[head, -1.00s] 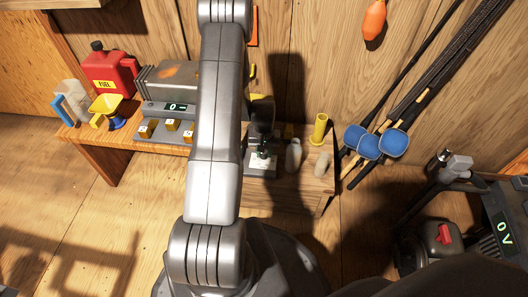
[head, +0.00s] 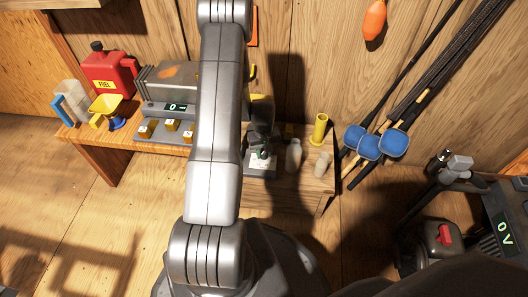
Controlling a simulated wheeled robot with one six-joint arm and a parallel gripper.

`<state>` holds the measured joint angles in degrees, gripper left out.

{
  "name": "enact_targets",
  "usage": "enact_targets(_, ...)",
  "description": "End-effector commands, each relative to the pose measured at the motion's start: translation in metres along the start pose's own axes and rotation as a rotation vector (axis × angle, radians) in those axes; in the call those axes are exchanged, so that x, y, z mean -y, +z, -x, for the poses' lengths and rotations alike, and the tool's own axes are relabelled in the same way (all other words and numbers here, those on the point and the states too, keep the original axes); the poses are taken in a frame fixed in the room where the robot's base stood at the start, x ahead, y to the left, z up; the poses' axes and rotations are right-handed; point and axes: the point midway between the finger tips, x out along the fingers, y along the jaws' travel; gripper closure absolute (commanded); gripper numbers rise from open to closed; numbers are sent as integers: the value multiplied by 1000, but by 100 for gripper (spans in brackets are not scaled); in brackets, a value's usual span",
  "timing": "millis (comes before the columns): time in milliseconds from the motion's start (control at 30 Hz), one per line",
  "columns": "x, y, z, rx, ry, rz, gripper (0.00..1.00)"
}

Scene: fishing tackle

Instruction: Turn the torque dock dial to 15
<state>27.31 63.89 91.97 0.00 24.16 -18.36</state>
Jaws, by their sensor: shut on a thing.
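The torque dock appears to be the small grey unit (head: 260,170) on the wooden bench, right of my arm. My gripper (head: 263,152) points down onto it, dark and partly in shadow. Its fingers are closed on the dial at the top of the dock, which they mostly hide. A small pale green-white mark shows at the fingertips, too small to read. I cannot make out the dial's setting.
A white bottle (head: 293,154), a pale cup (head: 321,164) and a yellow tube (head: 319,130) stand right of the dock. Left of my arm are a grey device reading 0 (head: 176,107), a yellow funnel (head: 106,106) and a red fuel can (head: 109,73).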

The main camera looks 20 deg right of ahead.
Motion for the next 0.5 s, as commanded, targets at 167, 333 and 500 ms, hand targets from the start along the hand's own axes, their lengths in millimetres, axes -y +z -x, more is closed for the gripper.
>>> enact_targets(167,0,-1,1,-2,1,0,49)
enact_targets(333,0,0,0,-1,0,-1,49)
enact_targets(500,0,0,5,-1,1,-1,49)
